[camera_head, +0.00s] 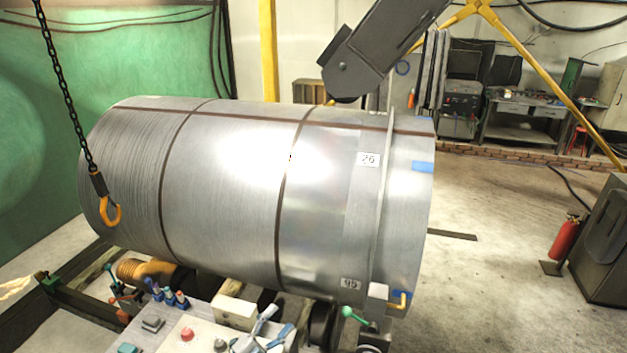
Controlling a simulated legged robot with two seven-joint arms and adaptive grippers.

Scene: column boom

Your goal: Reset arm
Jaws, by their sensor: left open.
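A dark grey jointed arm (375,50) comes down from the top right. Its rounded lower end is just above and behind the top edge of a large shiny metal cylinder (235,200). I cannot tell whether the two touch. A control panel (160,335) with a red button (187,334) and several levers and knobs lies at the bottom, in front of the cylinder. My left gripper (268,332) is low at the bottom edge, over the right part of the panel. It is open, and its fingers look empty. My right gripper is out of view.
A chain with an orange hook (110,211) hangs in front of the cylinder's left end. A green-knobbed lever (347,312) is right of the panel. A red extinguisher (564,238) and a dark cabinet (603,250) stand at right. The floor between is mostly clear.

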